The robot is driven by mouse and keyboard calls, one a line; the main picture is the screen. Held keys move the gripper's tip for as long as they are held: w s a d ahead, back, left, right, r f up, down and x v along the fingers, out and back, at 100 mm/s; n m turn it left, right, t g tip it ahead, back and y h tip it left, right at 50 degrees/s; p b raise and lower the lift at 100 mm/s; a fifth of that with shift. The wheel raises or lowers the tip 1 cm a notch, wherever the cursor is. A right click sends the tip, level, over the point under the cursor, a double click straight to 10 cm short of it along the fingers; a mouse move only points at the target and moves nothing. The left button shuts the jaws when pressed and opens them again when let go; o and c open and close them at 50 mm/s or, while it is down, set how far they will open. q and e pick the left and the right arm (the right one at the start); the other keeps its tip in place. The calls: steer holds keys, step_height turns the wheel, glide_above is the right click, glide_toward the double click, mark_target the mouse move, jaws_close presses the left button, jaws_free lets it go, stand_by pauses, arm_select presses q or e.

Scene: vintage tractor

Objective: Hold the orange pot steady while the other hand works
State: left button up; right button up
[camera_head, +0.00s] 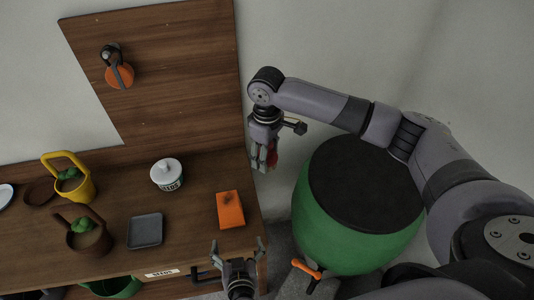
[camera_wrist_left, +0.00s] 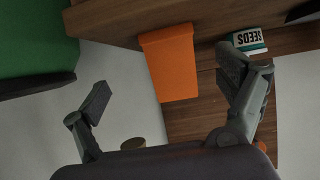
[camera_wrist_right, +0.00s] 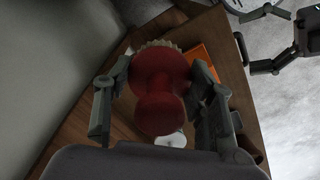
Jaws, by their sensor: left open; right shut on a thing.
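The orange pot (camera_head: 230,211) stands near the right edge of the wooden bench. It also shows in the left wrist view (camera_wrist_left: 170,65), ahead of the spread fingers. My left gripper (camera_head: 238,248) is open and empty, in front of the pot and apart from it. My right gripper (camera_head: 264,160) is off the bench's right edge, higher in the head view than the pot. It is shut on a red knobbed thing (camera_wrist_right: 158,92) with a pale ridged rim. The orange pot (camera_wrist_right: 203,62) is partly hidden behind that thing in the right wrist view.
A green drum with a dark top (camera_head: 365,185) stands right of the bench, under my right arm.

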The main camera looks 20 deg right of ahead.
arm_select(q)
steer(key=shift+w+a+r+t, duration=0.1)
steer(key=shift+w+r+t, duration=0.5)
steer(key=shift+w+r, duration=0.25)
steer(key=shift+w, duration=0.3)
steer(key=shift+n+y, duration=0.3)
steer(key=shift+y, duration=0.1)
steer(key=x, duration=1.1)
steer(key=shift+w+f, duration=0.15)
steer(key=shift+w, duration=0.05)
steer(key=shift+c, duration=0.4)
steer(key=c, duration=2)
